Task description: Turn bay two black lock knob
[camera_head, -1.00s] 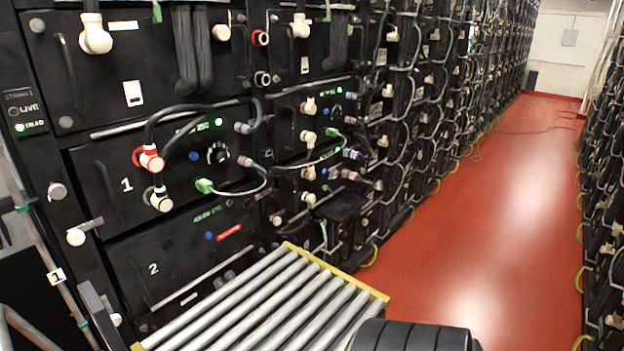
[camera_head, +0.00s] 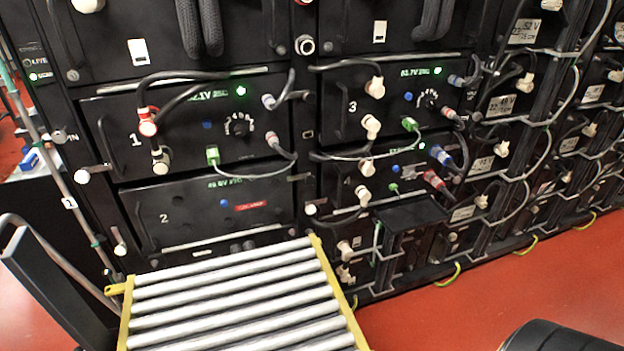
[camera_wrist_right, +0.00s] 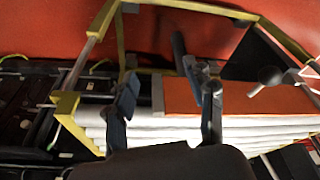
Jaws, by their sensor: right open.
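Bay two's black battery module (camera_head: 250,222), marked 2, sits in the lower left of the rack in the head view. It has a blue button, a red label and a black handle on its left. Small dark and pale fittings line its lower edge; I cannot tell which is the black lock knob. My right gripper (camera_wrist_right: 168,98) is open and empty in the right wrist view, its two fingers apart above a roller tray with white rollers (camera_wrist_right: 245,131). It does not show clearly in the head view. My left gripper is not in view.
The roller tray's yellow frame (camera_head: 338,290) stands close in front of bay two. Module 1 (camera_head: 110,123) above has cables plugged in. A pale ball-ended lever (camera_head: 84,176) sticks out at the rack's left. Red floor (camera_head: 540,290) is open at right.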

